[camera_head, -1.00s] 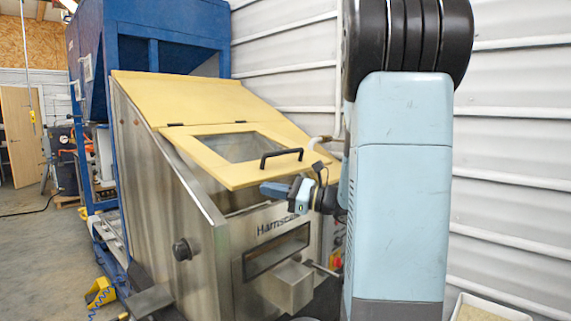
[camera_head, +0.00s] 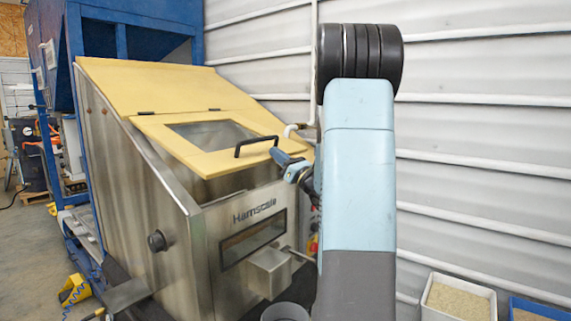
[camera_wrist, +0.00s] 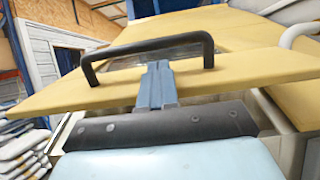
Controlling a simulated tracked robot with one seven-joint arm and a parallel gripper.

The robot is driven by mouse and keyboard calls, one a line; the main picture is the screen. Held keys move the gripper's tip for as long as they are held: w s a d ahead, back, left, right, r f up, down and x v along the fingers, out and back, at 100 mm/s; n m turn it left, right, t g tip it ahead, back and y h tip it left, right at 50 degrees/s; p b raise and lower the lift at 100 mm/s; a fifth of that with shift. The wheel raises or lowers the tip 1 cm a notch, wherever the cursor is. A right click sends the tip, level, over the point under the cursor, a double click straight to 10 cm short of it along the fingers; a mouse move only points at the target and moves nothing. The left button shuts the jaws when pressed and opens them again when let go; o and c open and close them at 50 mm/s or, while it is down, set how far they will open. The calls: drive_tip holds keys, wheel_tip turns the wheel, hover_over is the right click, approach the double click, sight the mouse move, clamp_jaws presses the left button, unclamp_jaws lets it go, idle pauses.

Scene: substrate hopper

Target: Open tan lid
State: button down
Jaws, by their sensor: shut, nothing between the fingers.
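The tan lid (camera_head: 167,132) has a window and a black handle (camera_head: 257,142). It is hinged to the tan upper panel of the steel hopper (camera_head: 160,190). Its front edge stands a little above the hopper's steel rim, leaving a gap. My gripper (camera_head: 279,156) is shut and empty, just right of the handle in the head view. In the wrist view my gripper (camera_wrist: 156,70) overlaps the front edge of the lid (camera_wrist: 85,92), with its tips below the bar of the handle (camera_wrist: 150,43). I cannot tell whether it touches either.
A blue frame (camera_head: 140,35) stands behind the hopper, and a white ribbed wall (camera_head: 470,130) runs along the right. A steel box (camera_head: 268,272) juts from the hopper front. A bin of pale grains (camera_head: 458,300) stands at the lower right. A yellow object (camera_head: 75,290) lies at the lower left.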

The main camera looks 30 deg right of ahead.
drive_tip(key=shift+x, duration=1.45)
